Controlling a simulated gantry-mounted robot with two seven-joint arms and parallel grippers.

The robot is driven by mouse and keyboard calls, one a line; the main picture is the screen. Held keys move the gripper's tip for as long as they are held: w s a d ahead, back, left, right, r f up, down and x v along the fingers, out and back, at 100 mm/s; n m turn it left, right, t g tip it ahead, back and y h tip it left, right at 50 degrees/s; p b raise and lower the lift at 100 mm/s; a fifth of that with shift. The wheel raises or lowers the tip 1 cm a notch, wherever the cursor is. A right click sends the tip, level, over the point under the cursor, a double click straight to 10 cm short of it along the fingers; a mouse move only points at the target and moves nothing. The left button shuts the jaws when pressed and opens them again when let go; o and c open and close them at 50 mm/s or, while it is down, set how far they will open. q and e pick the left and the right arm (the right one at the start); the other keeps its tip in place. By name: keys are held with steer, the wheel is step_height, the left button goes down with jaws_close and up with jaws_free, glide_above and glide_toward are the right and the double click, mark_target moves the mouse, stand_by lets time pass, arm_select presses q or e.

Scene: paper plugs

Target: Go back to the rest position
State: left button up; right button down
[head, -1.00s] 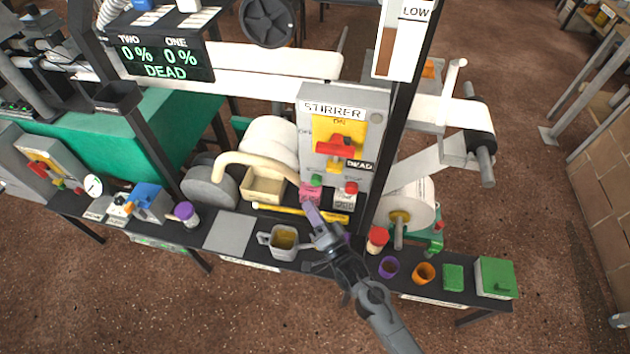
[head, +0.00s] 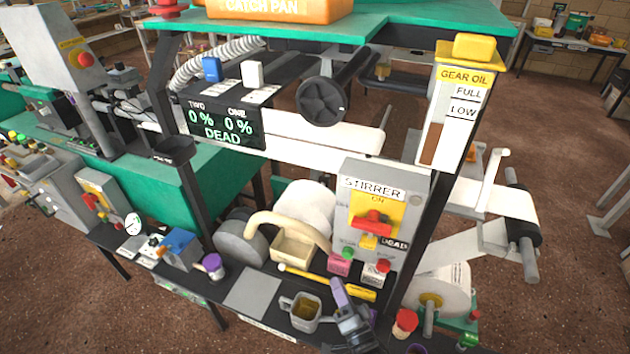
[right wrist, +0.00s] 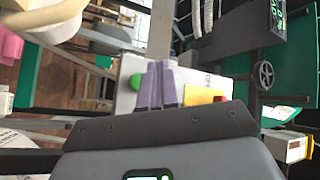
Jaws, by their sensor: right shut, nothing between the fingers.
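My right gripper (head: 342,297) is low in the head view, in front of the stirrer box and just right of the grey mug (head: 301,312). Its purple fingers are shut with nothing between them; they also show together in the right wrist view (right wrist: 158,86). The stirrer box (head: 380,215) has a red switch handle (head: 371,222) on a yellow plate, with a green button and a red button below. In the right wrist view the stirrer box (right wrist: 130,92) lies beyond the fingers. My left gripper does not show.
A black shelf carries a yellow stick (head: 320,282), a cream tray (head: 293,247), a purple-lidded jar (head: 212,266) and a red-capped jar (head: 405,322). A dark post with the gear oil gauge (head: 455,110) rises right of the stirrer box. A display (head: 221,122) reads DEAD.

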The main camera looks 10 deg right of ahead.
steer(key=s+d+n+g+h+p, duration=0.25)
steer(key=s+n+g, duration=0.45)
steer(key=s, duration=0.7)
steer(key=s+d+n+g+h+p, duration=0.1)
steer(key=s+d+n+g+p, duration=0.2)
steer(key=s+g, duration=0.85)
step_height(320, 180, up, 39)
steer(key=s+n+t+p, duration=0.1)
steer(key=s+p, duration=0.1)
steer(key=p, duration=3.4)
steer(key=shift+n+t+p, duration=0.3)
steer(key=shift+n+t, duration=0.05)
steer(key=shift+n, duration=0.05)
steer(key=shift+f+y, duration=0.1)
steer(key=shift+y, duration=0.15)
